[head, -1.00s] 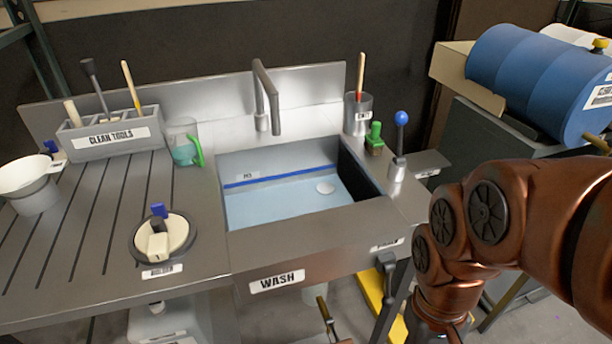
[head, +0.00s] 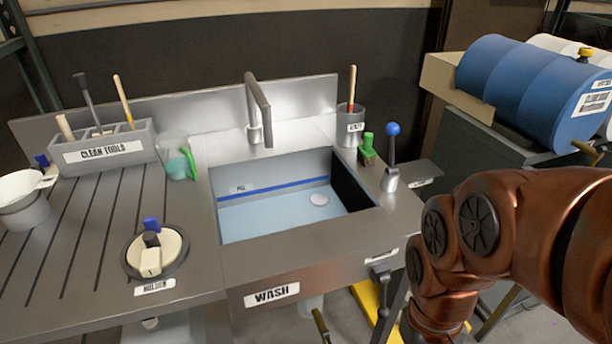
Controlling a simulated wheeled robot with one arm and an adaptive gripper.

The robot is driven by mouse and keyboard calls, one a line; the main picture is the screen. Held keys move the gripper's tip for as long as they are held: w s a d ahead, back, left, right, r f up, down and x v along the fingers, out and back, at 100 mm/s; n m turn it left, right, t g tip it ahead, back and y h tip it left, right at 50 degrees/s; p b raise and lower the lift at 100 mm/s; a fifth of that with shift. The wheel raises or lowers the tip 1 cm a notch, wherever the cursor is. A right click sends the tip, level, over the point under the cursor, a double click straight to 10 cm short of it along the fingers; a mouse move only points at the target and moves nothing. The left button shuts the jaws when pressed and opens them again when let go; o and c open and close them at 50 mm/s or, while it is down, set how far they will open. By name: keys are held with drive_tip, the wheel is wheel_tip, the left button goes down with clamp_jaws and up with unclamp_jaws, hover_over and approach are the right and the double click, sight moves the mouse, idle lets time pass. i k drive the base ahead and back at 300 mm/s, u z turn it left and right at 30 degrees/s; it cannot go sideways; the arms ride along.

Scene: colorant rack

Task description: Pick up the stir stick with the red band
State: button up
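A wooden stir stick with a red band (head: 351,88) stands upright in a grey metal cup (head: 349,132) behind the right rear corner of the sink. The red band shows just above the cup's rim, and the stick's lower end is hidden inside the cup. Another light wooden stick (head: 121,98) stands tilted in the clean tools rack (head: 105,149) at the left; I see no clear red band on it. My copper-coloured arm fills the lower right, well apart from the cup. My gripper is out of view below the picture.
The sink basin (head: 288,213) holds pale blue water under a tall faucet (head: 258,105). A green-handled item (head: 368,150) and a blue-knobbed lever (head: 392,150) stand right of the cup. A blue drum (head: 530,85) lies at the right. The ribbed drainboard (head: 90,225) is partly clear.

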sight(353, 71)
drive_tip(key=k, duration=0.45)
drive_tip(key=u, duration=0.8)
drive_tip(key=i, duration=0.75)
drive_tip(key=z, duration=0.2)
